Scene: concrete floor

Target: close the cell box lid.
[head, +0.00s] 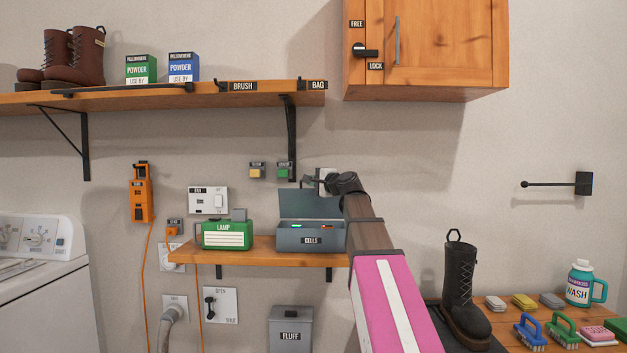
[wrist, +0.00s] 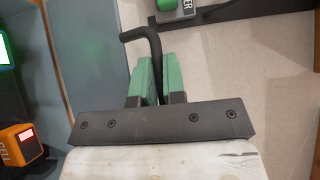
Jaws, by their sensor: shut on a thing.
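The blue-grey cell box (head: 290,237), labelled CELLS, sits on the wooden wall shelf. Its lid (head: 300,203) stands raised at the back, so the box is open. A green-lit cell (head: 297,226) and an orange cell (head: 327,227) show inside; both also show at the left of the wrist view. My gripper (head: 312,183) is at the lid's upper right. In the wrist view, my gripper's green fingers (wrist: 154,82) are shut on a bent black handle (wrist: 143,34), whose end reaches the blue-grey panel's edge (wrist: 75,60). My wrist partly hides the lid's right side in the head view.
A green LAMP box (head: 227,236) stands left of the cell box on the same shelf (head: 250,250). Two small buttons (head: 257,171) are on the wall above the lid. A wooden cabinet (head: 430,45) hangs above right. A grey FLUFF bin (head: 291,325) is below.

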